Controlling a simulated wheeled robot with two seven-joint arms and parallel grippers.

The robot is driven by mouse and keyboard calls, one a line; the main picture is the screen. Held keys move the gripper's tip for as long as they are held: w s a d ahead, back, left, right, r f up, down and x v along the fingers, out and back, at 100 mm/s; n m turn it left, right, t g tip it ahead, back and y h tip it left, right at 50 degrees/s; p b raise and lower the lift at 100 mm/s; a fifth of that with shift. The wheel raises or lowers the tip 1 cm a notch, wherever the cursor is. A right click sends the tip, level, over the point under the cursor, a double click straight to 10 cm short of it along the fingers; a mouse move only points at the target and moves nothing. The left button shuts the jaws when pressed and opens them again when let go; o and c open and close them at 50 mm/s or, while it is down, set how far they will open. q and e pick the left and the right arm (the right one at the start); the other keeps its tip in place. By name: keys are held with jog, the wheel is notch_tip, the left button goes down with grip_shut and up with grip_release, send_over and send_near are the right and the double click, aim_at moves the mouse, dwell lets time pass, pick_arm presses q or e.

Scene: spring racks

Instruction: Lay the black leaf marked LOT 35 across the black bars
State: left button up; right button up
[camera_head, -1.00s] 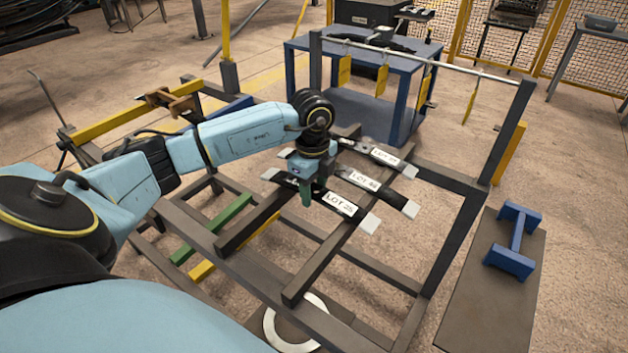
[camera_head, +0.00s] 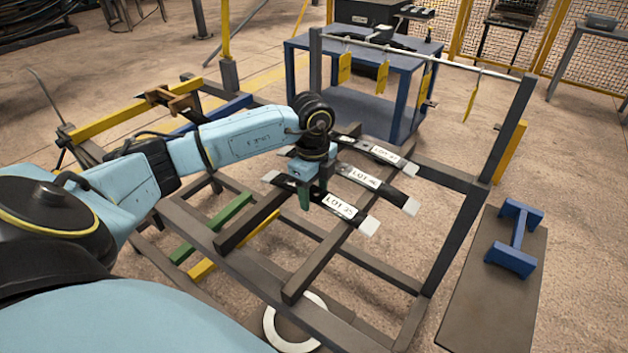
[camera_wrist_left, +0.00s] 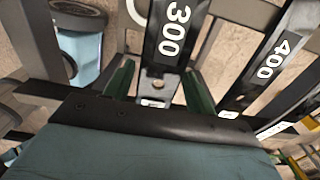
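The black leaf marked LOT 35 (camera_head: 340,206) has pale ends and lies across the dark bars (camera_head: 323,262) of the rack, nearest me of several leaves. My left gripper (camera_head: 311,193) is low over its middle, with green fingers straddling it. In the left wrist view the open fingers (camera_wrist_left: 158,90) stand on either side of a black leaf marked 300 (camera_wrist_left: 172,38), with narrow gaps seeming to show beside it. The gripper hides part of the leaf in the head view. My right gripper is not in view.
Two more labelled black leaves (camera_head: 365,178) lie just behind. A rail with yellow tags (camera_head: 383,78) rises behind the rack. A blue table (camera_head: 345,105) stands beyond. A blue stand (camera_head: 515,240) sits on a board at right, and a pale ring (camera_head: 283,330) lies below the rack.

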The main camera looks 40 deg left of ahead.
pick_arm(q)
jog(key=shift+o, duration=1.1)
jog(key=shift+s+f, duration=0.1)
jog(key=shift+f, duration=0.05)
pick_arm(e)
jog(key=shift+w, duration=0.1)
pick_arm(q)
jog(key=shift+r, duration=0.3)
notch_tip(320, 180, up, 13)
jog(key=p, duration=0.3)
jog(key=shift+a, duration=0.15)
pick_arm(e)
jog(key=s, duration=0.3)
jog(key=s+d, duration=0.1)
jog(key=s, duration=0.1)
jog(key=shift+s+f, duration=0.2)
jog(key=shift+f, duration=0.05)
